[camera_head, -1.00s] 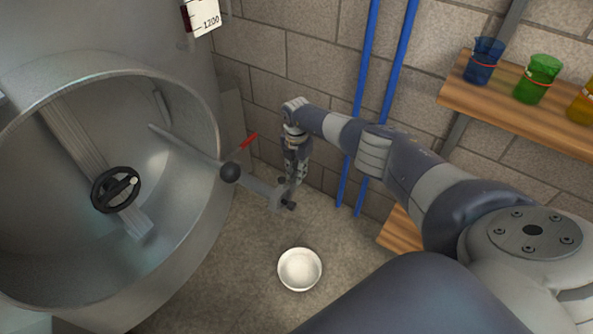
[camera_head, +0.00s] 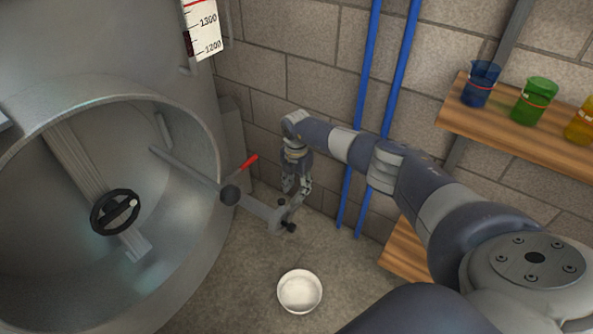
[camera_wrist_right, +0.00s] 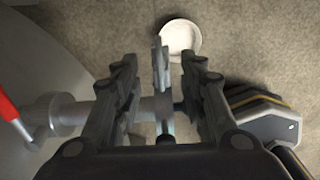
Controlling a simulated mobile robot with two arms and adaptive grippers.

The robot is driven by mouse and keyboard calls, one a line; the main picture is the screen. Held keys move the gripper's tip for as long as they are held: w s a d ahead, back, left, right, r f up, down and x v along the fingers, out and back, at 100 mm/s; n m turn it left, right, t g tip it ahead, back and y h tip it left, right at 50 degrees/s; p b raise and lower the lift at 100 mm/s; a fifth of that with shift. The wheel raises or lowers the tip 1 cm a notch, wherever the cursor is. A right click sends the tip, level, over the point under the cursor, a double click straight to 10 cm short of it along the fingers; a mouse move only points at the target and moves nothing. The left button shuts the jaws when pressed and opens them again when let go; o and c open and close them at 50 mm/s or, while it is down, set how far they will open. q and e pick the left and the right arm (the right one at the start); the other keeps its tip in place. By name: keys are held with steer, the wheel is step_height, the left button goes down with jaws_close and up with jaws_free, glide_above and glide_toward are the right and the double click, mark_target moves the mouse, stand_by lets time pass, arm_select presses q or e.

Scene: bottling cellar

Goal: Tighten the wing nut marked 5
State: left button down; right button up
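No number 5 can be read in any view. A grey pipe (camera_head: 262,208) comes off the tank wall, with a red lever (camera_head: 249,162) above it. My right gripper (camera_head: 295,192) hangs pointing down at the pipe's outer end. In the right wrist view its two fingers (camera_wrist_right: 165,95) are apart. A thin light-grey upright piece (camera_wrist_right: 160,62), perhaps a wing of the wing nut, stands between them with a gap on both sides. The pipe (camera_wrist_right: 68,114) runs in from the left there. A small dark part (camera_head: 289,227) sits at the pipe's end. My left gripper is out of view.
The steel tank (camera_head: 215,285) with its round opening and black handwheel (camera_head: 102,212) fills the left. A white bowl (camera_head: 299,291) is on the floor below the pipe. Blue pipes (camera_head: 368,125) run up the wall behind. A wooden shelf (camera_head: 500,118) holds coloured beakers at right.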

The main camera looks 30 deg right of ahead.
mark_target(297, 194)
step_height(297, 194, up, 9)
stand_by(0.3)
steer(key=shift+f, duration=0.1)
stand_by(0.4)
